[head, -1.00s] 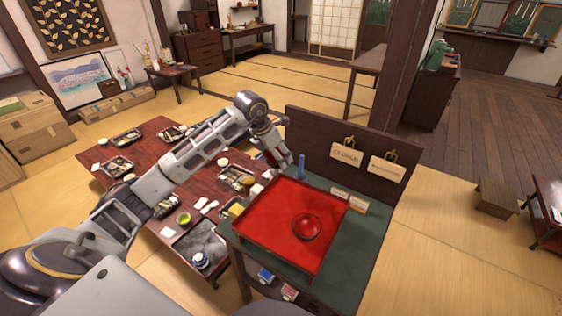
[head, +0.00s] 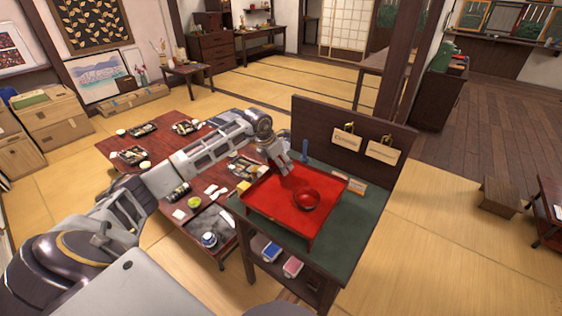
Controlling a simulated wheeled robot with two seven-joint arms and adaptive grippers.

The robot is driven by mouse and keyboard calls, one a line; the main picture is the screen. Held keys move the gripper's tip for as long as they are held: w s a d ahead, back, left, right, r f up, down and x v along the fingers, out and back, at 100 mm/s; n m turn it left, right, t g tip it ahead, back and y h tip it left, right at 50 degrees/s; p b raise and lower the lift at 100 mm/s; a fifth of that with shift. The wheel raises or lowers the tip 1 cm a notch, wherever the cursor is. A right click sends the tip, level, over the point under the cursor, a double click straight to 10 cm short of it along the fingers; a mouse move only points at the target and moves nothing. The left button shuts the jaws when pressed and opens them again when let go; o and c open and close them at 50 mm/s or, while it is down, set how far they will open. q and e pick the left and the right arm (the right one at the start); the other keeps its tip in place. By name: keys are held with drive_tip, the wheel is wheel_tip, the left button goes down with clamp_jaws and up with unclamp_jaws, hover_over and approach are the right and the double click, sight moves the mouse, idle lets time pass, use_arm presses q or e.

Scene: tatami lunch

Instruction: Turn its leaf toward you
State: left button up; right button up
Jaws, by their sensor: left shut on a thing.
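A round red bowl (head: 307,199) sits on the red tray (head: 268,205), right of its middle. I cannot make out a leaf on the bowl at this size. My left gripper (head: 285,168) points down over the far edge of the tray, up and left of the bowl and apart from it. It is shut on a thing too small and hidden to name. My right gripper is not in view.
The tray rests on a green-topped stand (head: 338,222) with a dark back board (head: 318,128) bearing two tags. A blue upright thing (head: 305,152) and small cards (head: 355,186) stand behind the tray. A low table (head: 165,150) with several lunch trays lies left.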

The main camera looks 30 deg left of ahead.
use_arm(q)
drive_tip(key=shift+d+f, duration=0.1)
drive_tip(key=shift+w+d, duration=0.15)
drive_tip(key=shift+d, duration=0.1)
drive_tip(key=shift+w+m, duration=0.2)
drive_tip(key=shift+m, duration=0.2)
drive_tip(key=shift+s, duration=0.1)
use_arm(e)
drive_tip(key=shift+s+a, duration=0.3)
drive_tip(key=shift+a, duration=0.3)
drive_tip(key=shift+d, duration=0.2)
